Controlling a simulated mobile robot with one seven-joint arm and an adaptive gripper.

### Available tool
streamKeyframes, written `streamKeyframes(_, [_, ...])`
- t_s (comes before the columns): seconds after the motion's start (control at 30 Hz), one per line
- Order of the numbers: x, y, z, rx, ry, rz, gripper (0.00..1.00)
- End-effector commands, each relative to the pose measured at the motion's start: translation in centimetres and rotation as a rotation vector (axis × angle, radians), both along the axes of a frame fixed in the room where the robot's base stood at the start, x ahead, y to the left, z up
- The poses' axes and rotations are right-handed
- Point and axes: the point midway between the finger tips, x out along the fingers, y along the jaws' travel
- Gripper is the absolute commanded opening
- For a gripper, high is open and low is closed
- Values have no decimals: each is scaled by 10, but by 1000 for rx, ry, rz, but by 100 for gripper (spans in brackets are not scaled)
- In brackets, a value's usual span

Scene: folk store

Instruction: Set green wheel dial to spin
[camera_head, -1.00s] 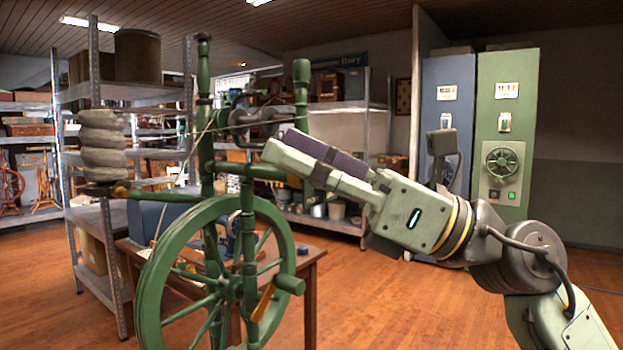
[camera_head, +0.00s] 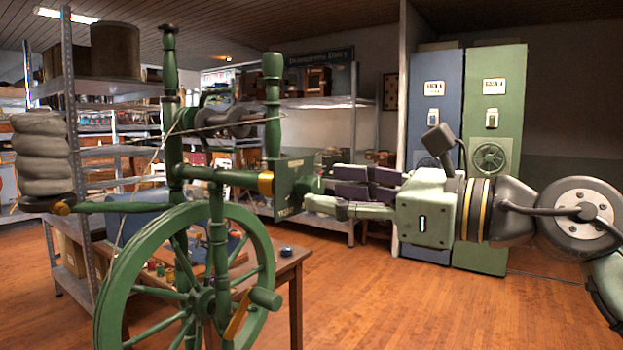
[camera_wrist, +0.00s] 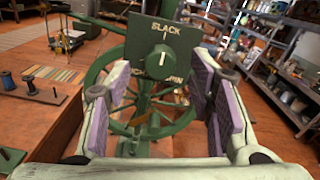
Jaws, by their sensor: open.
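The green spinning wheel (camera_head: 190,270) stands at the left in the head view. Its green dial box (camera_head: 288,190) sits on the frame, and it also shows in the wrist view (camera_wrist: 140,62). The round dial knob (camera_wrist: 162,64) has a white mark that points up toward the SLACK label. A label ending in "PIN" is partly visible at lower right; lettering at lower left is mostly hidden. My gripper (camera_head: 322,188) is open, with its purple-padded fingers around the line to the knob in the wrist view (camera_wrist: 160,100). I cannot tell whether they touch it.
A wooden table (camera_head: 285,262) with small items stands behind the wheel. A stack of grey wool-like rolls (camera_head: 42,155) is at the left. Metal shelves (camera_head: 330,103) and blue and green cabinets (camera_head: 490,220) stand at the back. The floor at right is clear.

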Motion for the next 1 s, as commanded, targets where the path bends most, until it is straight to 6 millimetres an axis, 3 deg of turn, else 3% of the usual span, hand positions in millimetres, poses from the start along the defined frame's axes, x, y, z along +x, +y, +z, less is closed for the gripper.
streamKeyframes(0.23, [19,29,2,0,1,1,48])
streamKeyframes(0.63, [23,35,0,1,0,0,48])
streamKeyframes(1.0, [23,35,0,2,0,0,24])
